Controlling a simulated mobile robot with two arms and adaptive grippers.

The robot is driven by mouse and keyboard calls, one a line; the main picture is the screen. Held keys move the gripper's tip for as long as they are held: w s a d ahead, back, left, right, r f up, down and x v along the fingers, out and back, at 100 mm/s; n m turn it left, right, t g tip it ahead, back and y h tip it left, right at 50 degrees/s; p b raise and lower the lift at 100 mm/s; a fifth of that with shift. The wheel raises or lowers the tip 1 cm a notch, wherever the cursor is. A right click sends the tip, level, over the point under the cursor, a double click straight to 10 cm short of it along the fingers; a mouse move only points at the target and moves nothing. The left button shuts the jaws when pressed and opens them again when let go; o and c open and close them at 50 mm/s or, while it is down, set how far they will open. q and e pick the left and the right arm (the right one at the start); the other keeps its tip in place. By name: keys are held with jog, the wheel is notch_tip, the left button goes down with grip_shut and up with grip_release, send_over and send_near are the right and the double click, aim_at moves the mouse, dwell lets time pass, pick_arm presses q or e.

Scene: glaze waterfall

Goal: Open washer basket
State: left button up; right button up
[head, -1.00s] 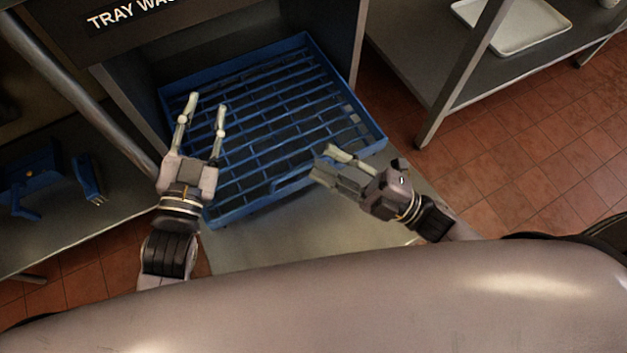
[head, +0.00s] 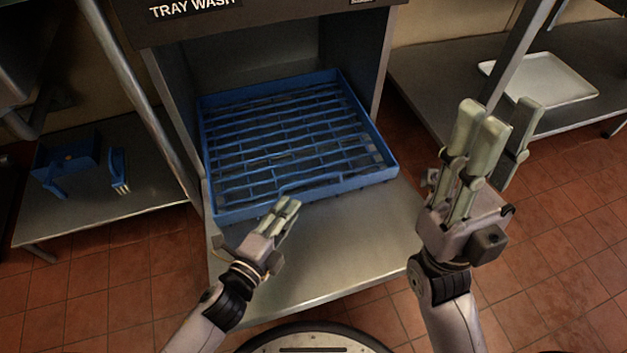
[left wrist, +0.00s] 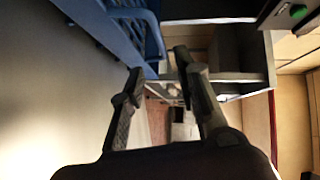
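The blue washer basket (head: 388,172), a slatted tray with low walls, sits in the mouth of the washer (head: 165,110), under the TRAY WASH sign. Its front part rests on the metal shelf (head: 330,260), and its front wall has a dip near the middle. My left gripper (head: 288,206) is just in front of that wall. Whether it touches the wall I cannot tell. Its fingers stand apart and empty in the left wrist view (left wrist: 160,62), with the basket's blue wall (left wrist: 135,25) at the upper left. My right gripper (head: 495,118) is raised to the right of the basket, open and empty.
A side table (head: 85,215) at the left holds a blue caddy (head: 65,160) and a small blue item (head: 118,172). A white tray (head: 545,80) lies on a metal shelf (head: 430,75) at the right. The shelf's front is bare.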

aim_at(313, 178)
pick_arm(q)
jog(key=b+x, duration=0.2)
jog(key=x, duration=1)
jog(key=shift+b, duration=0.4)
jog(key=shift+r, duration=0.1)
jog(key=shift+c, duration=0.5)
grip_shut()
